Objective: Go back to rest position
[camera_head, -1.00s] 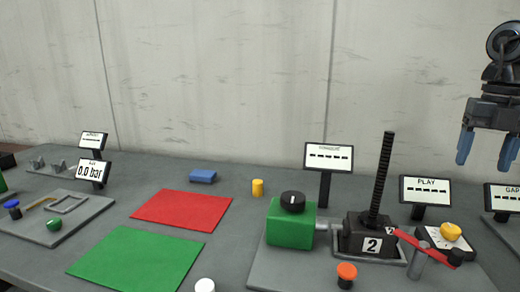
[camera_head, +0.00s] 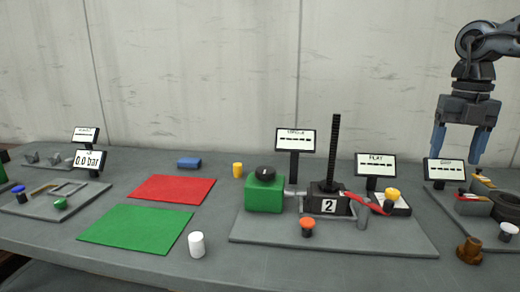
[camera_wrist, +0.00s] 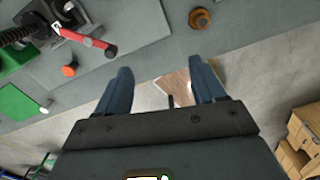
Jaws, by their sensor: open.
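My gripper (camera_head: 459,143) hangs at the upper right of the head view, above the right part of the bench. Its blue fingers are apart with nothing between them. In the wrist view the two fingers of my gripper (camera_wrist: 162,88) point past the bench edge towards the floor. My gripper is apart from all of these.
A red mat (camera_head: 172,188) and a green mat (camera_head: 135,228) lie left of the jack. A white cylinder (camera_head: 197,245), yellow cylinder (camera_head: 238,170) and blue block (camera_head: 189,163) stand nearby. A brown knob-like part (camera_head: 469,250) is at the right front. Sign panels (camera_head: 375,165) rise behind.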

